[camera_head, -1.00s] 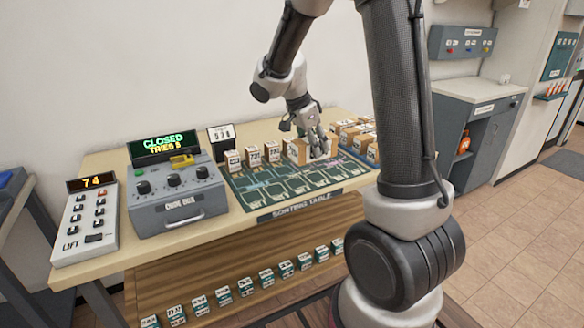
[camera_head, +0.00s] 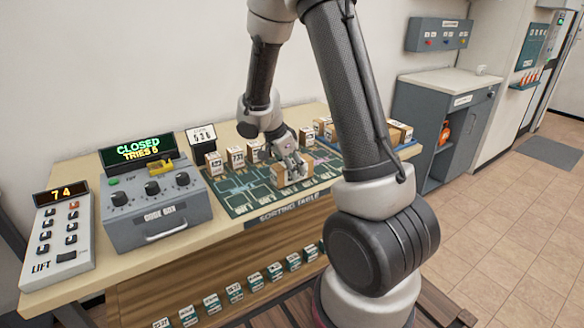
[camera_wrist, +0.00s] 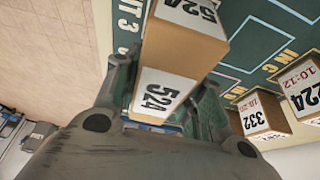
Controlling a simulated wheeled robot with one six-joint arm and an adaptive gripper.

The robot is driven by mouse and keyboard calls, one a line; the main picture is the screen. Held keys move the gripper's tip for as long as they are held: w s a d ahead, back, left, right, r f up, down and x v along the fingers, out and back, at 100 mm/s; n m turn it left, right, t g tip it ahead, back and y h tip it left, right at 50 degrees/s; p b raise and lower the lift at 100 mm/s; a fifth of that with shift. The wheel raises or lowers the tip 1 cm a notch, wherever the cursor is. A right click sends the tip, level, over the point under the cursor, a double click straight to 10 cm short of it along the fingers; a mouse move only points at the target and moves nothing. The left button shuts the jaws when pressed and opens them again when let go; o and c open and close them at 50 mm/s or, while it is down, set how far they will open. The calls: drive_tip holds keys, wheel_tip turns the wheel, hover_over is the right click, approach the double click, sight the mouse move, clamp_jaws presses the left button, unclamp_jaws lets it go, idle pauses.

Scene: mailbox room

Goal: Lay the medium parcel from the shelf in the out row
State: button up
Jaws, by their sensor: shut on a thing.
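My gripper (camera_head: 288,160) is shut on a brown cardboard parcel (camera_head: 295,175) over the front part of the green sorting mat (camera_head: 240,202). In the wrist view the parcel (camera_wrist: 186,45) sits between the two fingers, with "524" labels on two faces. Beside it on the mat is a partly covered marking that ends in "UT 3" (camera_wrist: 128,25). I cannot tell whether the parcel's underside touches the mat. The fingers partly cover the parcel in the head view.
Several small labelled boxes (camera_head: 236,155) stand at the back of the mat; boxes marked 332 (camera_wrist: 262,115) and 224 (camera_wrist: 302,88) are near in the wrist view. A code box (camera_head: 152,205) reads "CLOSED, TRIES 5" on its display.

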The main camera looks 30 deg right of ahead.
drive_tip(key=o, duration=1.2)
drive_tip(key=shift+f, duration=0.1)
drive_tip(key=shift+c, duration=0.2)
drive_tip(key=v, duration=1.2)
drive_tip(key=shift+d, duration=0.1)
drive_tip(key=s+r+n+t+y, duration=0.2)
drive_tip(key=s+r+n, duration=0.3)
drive_tip(key=s+n, duration=0.3)
drive_tip(key=s+r+n+t+y, duration=0.2)
drive_tip(key=s+r+n, duration=0.4)
drive_tip(key=s, duration=0.9)
drive_tip(key=n, duration=0.3)
drive_tip(key=shift+s+a+n+y, duration=0.3)
drive_tip(key=shift+a, duration=0.05)
